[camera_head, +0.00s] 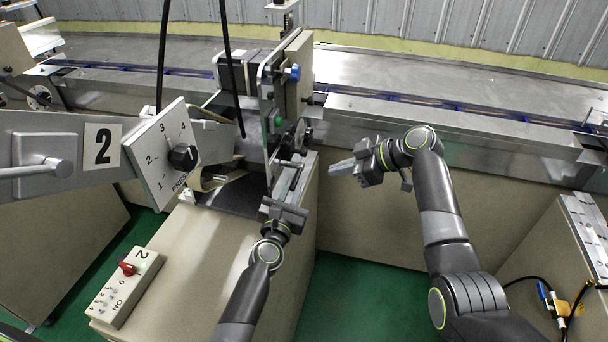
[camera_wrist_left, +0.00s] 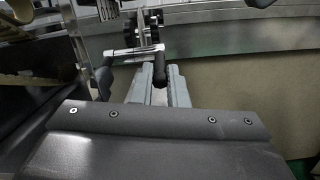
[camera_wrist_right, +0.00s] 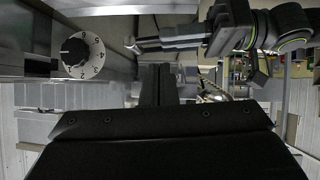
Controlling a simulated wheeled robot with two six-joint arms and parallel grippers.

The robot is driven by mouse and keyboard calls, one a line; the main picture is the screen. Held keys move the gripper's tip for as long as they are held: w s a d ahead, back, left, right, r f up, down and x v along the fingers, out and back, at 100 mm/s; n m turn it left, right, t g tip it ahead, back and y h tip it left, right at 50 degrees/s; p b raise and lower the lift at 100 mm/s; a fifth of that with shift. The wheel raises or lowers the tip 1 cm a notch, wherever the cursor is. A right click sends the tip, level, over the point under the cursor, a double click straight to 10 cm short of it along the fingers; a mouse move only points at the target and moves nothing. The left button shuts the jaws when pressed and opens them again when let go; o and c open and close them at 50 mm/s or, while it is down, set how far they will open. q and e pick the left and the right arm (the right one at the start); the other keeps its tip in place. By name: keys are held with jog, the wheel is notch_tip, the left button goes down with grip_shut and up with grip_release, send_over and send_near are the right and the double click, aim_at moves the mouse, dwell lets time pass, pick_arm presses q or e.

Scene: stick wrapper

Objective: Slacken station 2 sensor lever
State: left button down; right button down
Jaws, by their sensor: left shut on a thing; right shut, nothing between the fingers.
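The station 2 machine carries a white plate marked 2 (camera_head: 103,146). Its sensor lever (camera_head: 291,164) sits on the right side of the machine. In the left wrist view the lever (camera_wrist_left: 135,51) is a silver bar with a black handle (camera_wrist_left: 161,74). My left gripper (camera_head: 293,179) is shut on the lever's handle; its fingers (camera_wrist_left: 158,85) lie on either side of the handle. My right gripper (camera_head: 341,168) is shut and empty, in the air to the right of the lever. Its closed fingers (camera_wrist_right: 158,84) show in the right wrist view.
A pressure dial (camera_head: 165,155) with a black knob faces me at the left. A switch box marked 2 (camera_head: 125,287) with a red knob lies on the beige cabinet (camera_head: 190,262). A conveyor (camera_head: 450,125) runs behind. Another cabinet (camera_head: 560,240) stands at the right; green floor lies between.

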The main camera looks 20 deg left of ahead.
pick_arm(q)
jog(key=shift+r, duration=0.1)
pick_arm(e)
jog(key=r+x, duration=0.1)
jog(key=x, duration=0.8)
jog(key=shift+a+f, duration=0.2)
jog(key=shift+a, duration=0.45)
jog(key=shift+s, duration=0.15)
